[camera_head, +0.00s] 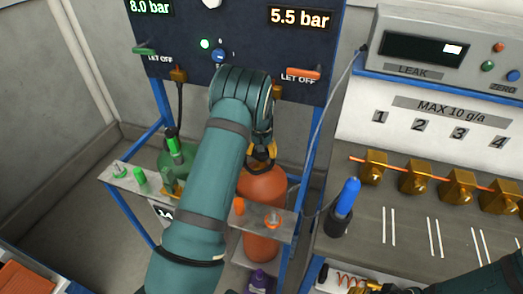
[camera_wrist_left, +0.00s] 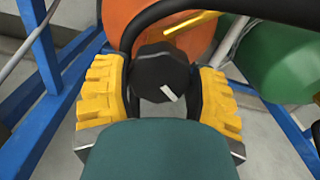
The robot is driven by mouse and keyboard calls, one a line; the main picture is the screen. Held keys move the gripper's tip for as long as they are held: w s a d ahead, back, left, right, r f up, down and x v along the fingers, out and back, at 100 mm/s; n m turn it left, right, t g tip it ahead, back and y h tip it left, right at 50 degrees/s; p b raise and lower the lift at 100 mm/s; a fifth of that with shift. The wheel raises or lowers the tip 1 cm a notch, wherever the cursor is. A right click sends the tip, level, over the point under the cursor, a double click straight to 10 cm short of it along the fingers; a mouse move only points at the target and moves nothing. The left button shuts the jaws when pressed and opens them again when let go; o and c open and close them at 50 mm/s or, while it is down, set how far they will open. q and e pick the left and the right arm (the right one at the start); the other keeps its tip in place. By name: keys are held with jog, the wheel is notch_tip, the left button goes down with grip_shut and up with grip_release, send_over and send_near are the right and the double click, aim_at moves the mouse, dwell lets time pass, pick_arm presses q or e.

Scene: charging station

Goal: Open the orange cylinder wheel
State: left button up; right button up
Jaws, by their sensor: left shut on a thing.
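The orange cylinder (camera_head: 264,186) stands in the blue frame under the pressure panel. In the left wrist view the orange cylinder (camera_wrist_left: 165,22) fills the top middle. Its black wheel (camera_wrist_left: 160,73), with a white mark, sits between the yellow fingers of my left gripper (camera_wrist_left: 158,95). The fingers are closed against the sides of the wheel. In the head view my left gripper (camera_head: 262,155) is at the top of the orange cylinder, and my arm hides part of it. Only a piece of my right arm shows at the lower right; its gripper is out of view.
A green cylinder (camera_head: 177,158) stands left of the orange one. The panel (camera_head: 235,50) reads 8.0 bar and 5.5 bar. A shelf plate (camera_head: 268,224) crosses in front of the cylinders. A workbench (camera_head: 405,228) with brass valves and a blue-handled tool (camera_head: 346,197) is at the right.

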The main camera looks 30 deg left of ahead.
pick_arm(q)
jog(key=n, duration=0.3)
jog(key=shift+r+n+p, duration=0.1)
jog(key=shift+n+p, duration=0.7)
jog(key=shift+n, duration=1.4)
jog(key=o, duration=1.2)
notch_tip(320, 180, up, 12)
